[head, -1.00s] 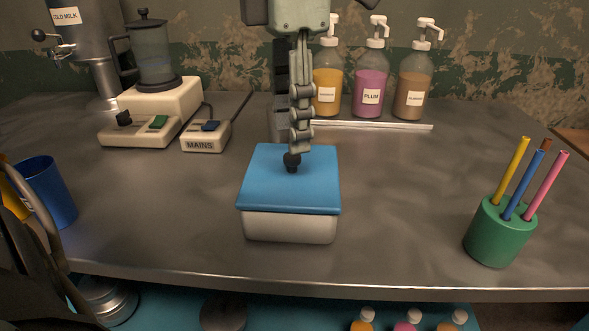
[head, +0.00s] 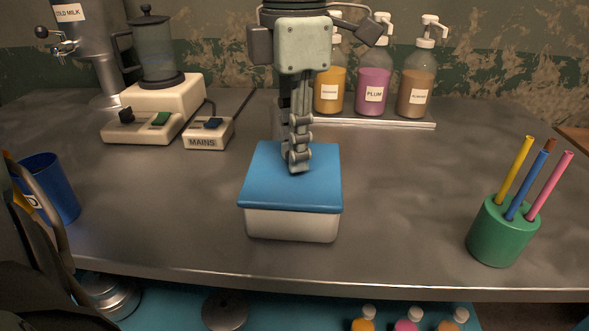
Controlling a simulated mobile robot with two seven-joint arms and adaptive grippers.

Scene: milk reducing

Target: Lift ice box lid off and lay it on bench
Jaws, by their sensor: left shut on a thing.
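The ice box (head: 291,224) is a small cream box near the middle of the bench (head: 400,215) in the head view. Its flat blue lid (head: 268,187) lies level on top, with no gap showing between lid and box. My left gripper (head: 297,165) points down over the middle of the lid, its fingers shut on the lid's dark knob. The fingers hide the knob. My right gripper is not in view.
Syrup bottles, one a plum bottle (head: 374,80), stand at the back right. A green straw holder (head: 502,230) is at right, a blue cup (head: 50,187) at left. A blender (head: 157,85) and mains switch box (head: 208,134) stand back left. Bench beside the box is clear.

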